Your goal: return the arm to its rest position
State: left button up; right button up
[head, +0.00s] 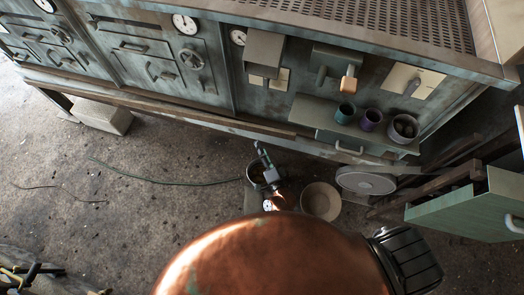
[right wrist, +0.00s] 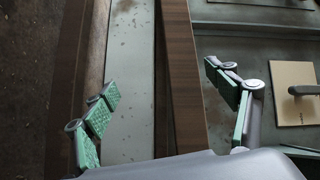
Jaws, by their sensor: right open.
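My right gripper (right wrist: 162,85) shows in the right wrist view. Its two fingers, with green ribbed pads, stand wide apart with nothing held between them. Behind the fingers run a brown wooden rail (right wrist: 184,75) and a pale, worn metal strip (right wrist: 130,70). I cannot tell how far the fingertips are from them. My left gripper is not in view.
A metal cabinet (head: 130,46) with gauges and handwheels spans the back. A shelf (head: 325,118) holds a green cup (head: 345,113), a purple cup (head: 371,120) and a grey pot (head: 403,129). The left floor is mostly clear.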

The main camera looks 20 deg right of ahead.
jog(key=shift+s+d+f, duration=0.1)
jog(key=shift+s+f, duration=0.15)
jog(key=shift+f, duration=0.2)
dwell(0.3)
